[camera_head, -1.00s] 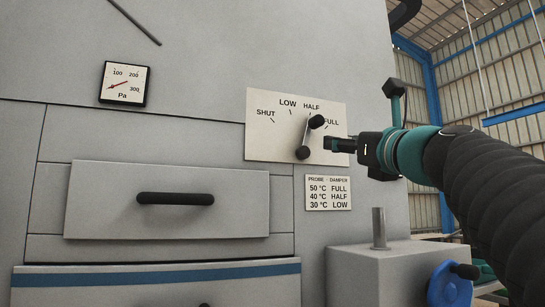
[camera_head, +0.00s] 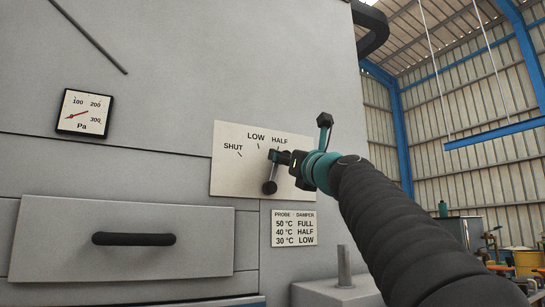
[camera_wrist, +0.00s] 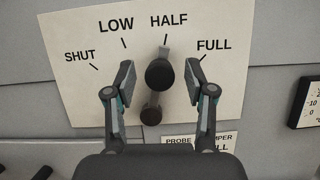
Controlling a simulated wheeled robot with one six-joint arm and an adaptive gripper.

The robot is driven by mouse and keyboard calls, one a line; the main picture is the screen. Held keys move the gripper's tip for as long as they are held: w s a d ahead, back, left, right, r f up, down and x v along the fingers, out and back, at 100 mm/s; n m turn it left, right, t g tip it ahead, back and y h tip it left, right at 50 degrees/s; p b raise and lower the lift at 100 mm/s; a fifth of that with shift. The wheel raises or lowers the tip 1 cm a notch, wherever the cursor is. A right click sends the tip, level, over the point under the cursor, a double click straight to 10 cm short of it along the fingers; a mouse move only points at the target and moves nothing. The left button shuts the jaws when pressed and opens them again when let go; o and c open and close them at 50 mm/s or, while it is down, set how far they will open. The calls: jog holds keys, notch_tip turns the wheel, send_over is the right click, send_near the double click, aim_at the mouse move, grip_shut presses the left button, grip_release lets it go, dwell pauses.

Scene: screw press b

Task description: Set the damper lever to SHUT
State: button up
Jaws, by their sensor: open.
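The damper lever has a black knob (camera_wrist: 159,74) on a short arm that points at about HALF on its white plate (camera_head: 228,183). The plate reads SHUT, LOW, HALF and FULL from left to right. The lever's dark pivot (camera_head: 269,187) sits below the knob. My gripper (camera_wrist: 157,88) is open, with one finger on each side of the knob and visible gaps between fingers and knob. In the head view my gripper (camera_head: 282,157) covers the knob and the FULL mark.
A small probe and damper table plate (camera_head: 294,228) is below the lever plate. A pressure gauge (camera_head: 84,113) and a drawer with a black handle (camera_head: 134,239) are to the left. A grey post (camera_head: 344,267) stands below my arm.

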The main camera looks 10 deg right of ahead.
jog(key=shift+w+a+r, duration=0.15)
jog(key=shift+w+r, duration=0.15)
jog(key=shift+w, duration=0.35)
grip_shut()
